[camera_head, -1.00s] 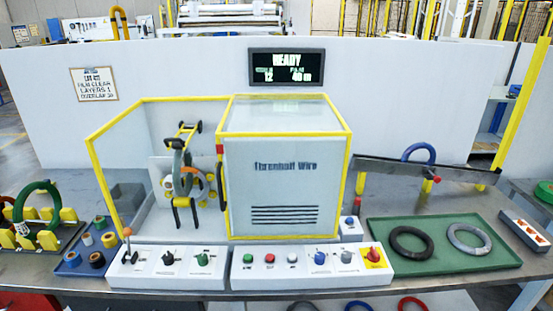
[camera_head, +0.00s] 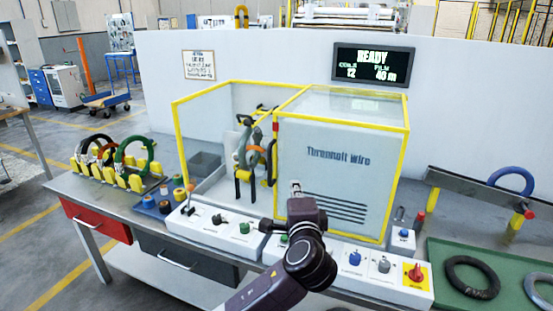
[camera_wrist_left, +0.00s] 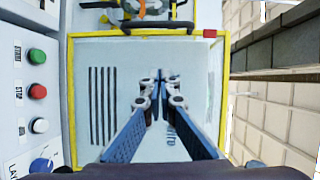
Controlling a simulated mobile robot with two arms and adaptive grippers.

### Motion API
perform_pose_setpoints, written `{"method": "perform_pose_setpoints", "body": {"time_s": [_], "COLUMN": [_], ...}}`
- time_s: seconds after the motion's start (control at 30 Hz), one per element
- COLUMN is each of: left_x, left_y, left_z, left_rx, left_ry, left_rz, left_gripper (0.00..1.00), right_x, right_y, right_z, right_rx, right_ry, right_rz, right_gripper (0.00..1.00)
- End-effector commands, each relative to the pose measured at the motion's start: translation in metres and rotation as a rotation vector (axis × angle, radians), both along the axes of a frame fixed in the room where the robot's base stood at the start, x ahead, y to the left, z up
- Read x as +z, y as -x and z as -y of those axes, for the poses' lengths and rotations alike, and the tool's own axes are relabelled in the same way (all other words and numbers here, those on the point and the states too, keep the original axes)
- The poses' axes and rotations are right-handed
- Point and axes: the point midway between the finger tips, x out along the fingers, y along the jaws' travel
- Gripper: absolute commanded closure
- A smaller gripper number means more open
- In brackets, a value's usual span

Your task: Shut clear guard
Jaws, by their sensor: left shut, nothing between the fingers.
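The guard (camera_head: 340,160) is a yellow-framed box with a pale front panel lettered "Threnholt Wire" and a see-through top. It stands at the right part of the machine, and the winding head with a coil (camera_head: 245,150) is uncovered to its left. A dark upright handle shows at the guard's left edge, beside a red block (camera_head: 276,126). My left gripper (camera_head: 295,186) is shut and empty, in front of the panel's lower left part, right of the handle. The wrist view shows its fingertips (camera_wrist_left: 160,76) together over the panel; contact cannot be told. My right gripper is out of view.
Control boxes with knobs and buttons (camera_head: 215,226) line the front, partly behind my left arm. A blue tray of spools (camera_head: 160,205) and a coil rack (camera_head: 115,170) stand left. A green tray (camera_head: 440,255) with dark and grey rings lies right.

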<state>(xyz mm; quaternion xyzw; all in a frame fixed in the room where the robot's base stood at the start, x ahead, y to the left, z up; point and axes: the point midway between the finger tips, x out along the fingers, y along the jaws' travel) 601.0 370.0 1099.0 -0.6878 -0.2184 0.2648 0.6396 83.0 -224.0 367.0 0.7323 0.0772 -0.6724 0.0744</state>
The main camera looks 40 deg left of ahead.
Motion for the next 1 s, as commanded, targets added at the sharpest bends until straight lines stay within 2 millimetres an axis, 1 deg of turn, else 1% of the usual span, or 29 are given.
{"method": "perform_pose_setpoints", "body": {"time_s": [0.03, 0.1, 0.2, 0.33, 0.47, 0.6, 0.77, 0.9, 1.0], "left_x": [0.016, 0.029, 0.037, 0.038, 0.038, 0.038, 0.037, 0.037, 0.036], "left_y": [-0.003, -0.004, -0.009, -0.021, -0.040, -0.061, -0.081, -0.070, -0.065], "left_z": [-0.003, -0.006, -0.010, -0.022, -0.039, -0.057, -0.074, -0.094, -0.102], "left_rx": [0.010, 0.020, 0.026, 0.028, 0.027, 0.027, 0.026, 0.024, 0.024], "left_ry": [-0.036, -0.070, -0.091, -0.094, -0.092, -0.091, -0.089, -0.090, -0.089], "left_rz": [0.017, 0.031, 0.038, 0.035, 0.035, 0.035, 0.035, 0.033, 0.035], "left_gripper": [1.00, 1.00, 1.00, 1.00, 1.00, 1.00, 1.00, 1.00, 1.00], "right_x": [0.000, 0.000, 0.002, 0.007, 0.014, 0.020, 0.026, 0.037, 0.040], "right_y": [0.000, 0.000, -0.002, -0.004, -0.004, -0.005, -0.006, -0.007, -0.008], "right_z": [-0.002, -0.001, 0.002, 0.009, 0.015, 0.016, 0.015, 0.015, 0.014], "right_rx": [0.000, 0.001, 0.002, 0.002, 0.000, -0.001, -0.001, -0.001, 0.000], "right_ry": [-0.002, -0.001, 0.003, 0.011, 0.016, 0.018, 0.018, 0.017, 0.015], "right_rz": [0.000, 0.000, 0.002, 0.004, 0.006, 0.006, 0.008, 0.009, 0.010], "right_gripper": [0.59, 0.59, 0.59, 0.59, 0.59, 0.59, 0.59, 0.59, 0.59]}}
